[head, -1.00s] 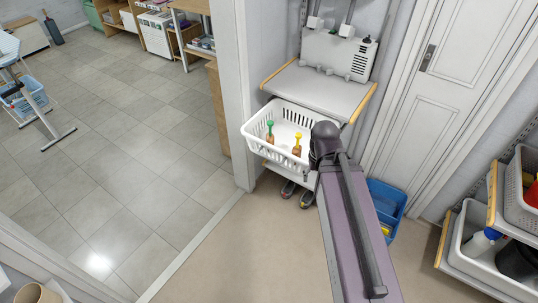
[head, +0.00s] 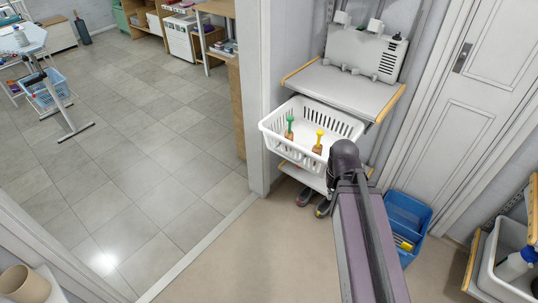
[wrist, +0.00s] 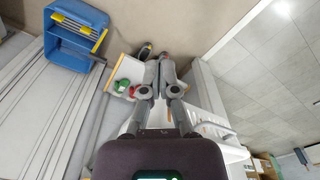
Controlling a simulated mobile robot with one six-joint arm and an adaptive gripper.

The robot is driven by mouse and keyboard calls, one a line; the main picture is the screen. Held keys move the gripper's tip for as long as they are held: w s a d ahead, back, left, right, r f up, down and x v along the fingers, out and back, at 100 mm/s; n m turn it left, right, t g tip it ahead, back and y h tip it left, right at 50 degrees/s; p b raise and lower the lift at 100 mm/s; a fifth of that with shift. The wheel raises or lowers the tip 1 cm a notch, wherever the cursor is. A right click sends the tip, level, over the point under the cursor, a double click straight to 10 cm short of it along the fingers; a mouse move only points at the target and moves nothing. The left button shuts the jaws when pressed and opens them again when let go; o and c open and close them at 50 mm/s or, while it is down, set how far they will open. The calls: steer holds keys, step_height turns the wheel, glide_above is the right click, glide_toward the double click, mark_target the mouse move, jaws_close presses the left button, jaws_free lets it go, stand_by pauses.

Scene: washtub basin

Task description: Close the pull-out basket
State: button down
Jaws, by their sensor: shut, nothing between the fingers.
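The white slatted pull-out basket (head: 345,123) juts out from beneath a grey shelf in the head view. Two wooden-bodied items stand in it, one with a green top (head: 290,127) and one with a yellow top (head: 319,141). My arm covers the area at its right front corner, and my gripper is hidden there. In the wrist view, my gripper (wrist: 158,63) has its fingers together and empty. White basket slats (wrist: 208,115) show just right of and behind the fingers; I cannot tell whether they touch.
The grey shelf (head: 345,90) with wooden edges carries a white device. A lower shelf (head: 303,175) and shoes (head: 305,197) are below the basket. A blue crate (head: 408,213) stands to the right. A wall end (head: 252,100) is close on the left. The front floor is clear.

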step_height(320, 180, down, 22)
steer(key=w+n+b, duration=0.1)
steer(key=w+b, duration=0.2)
steer(key=b, duration=1.7)
steer(key=n+t+h+b, duration=1.15)
steer(key=n+t, duration=0.45)
steer(key=n, duration=1.2)
glide_toward(272, 142)
steer(key=r+v, duration=0.1)
steer(key=v, duration=0.5)
steer(key=shift+s+a+f+p, duration=0.15)
steer(key=shift+f+p, duration=0.1)
steer(key=shift+p, duration=0.2)
steer(key=p+x, duration=0.1)
steer(key=x, duration=1.3)
steer(key=shift+f+p, duration=0.25)
steer(key=shift+p, duration=0.15)
